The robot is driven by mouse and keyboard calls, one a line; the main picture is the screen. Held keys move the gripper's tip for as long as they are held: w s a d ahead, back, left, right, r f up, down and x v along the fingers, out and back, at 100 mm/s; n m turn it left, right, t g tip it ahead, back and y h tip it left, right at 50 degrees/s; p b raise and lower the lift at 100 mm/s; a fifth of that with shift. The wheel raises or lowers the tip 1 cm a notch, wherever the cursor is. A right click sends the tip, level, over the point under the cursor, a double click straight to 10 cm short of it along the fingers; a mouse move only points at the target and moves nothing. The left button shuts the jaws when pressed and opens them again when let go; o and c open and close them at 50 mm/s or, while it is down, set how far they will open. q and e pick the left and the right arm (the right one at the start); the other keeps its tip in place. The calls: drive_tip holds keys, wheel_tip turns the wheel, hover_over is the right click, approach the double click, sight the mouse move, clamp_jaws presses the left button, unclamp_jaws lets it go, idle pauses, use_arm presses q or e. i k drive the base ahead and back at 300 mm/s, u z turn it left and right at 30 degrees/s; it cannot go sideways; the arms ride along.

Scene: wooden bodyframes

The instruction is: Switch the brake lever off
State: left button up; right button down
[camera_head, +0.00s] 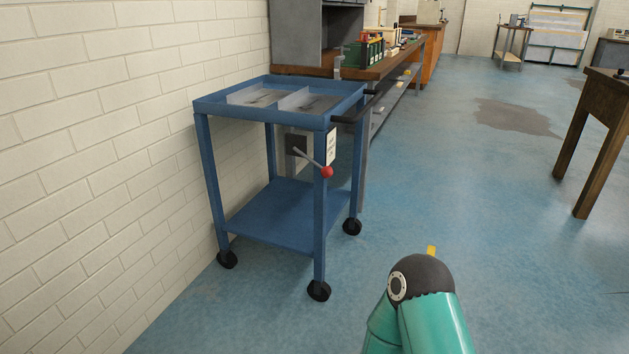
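The brake lever (311,161) is a thin grey rod with a red ball knob (326,172) at its end. It slopes down to the right from a dark grey plate (296,145) below the top of the blue cart (262,119). The knob shows in front of the cart's near right leg. A small white label (331,146) sits just above the knob. Part of my teal arm with a black joint shows at the bottom right, well apart from the lever. Neither gripper can be seen.
The cart stands on black wheels beside the white brick wall (90,130), with shallow trays in its top. A long workbench (350,72) stands behind it. A wooden table (601,110) is at the right. The blue floor between is clear.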

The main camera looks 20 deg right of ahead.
sight(326, 172)
drive_tip(key=z, duration=0.35)
drive_tip(key=i, duration=1)
drive_tip(key=u, duration=0.4)
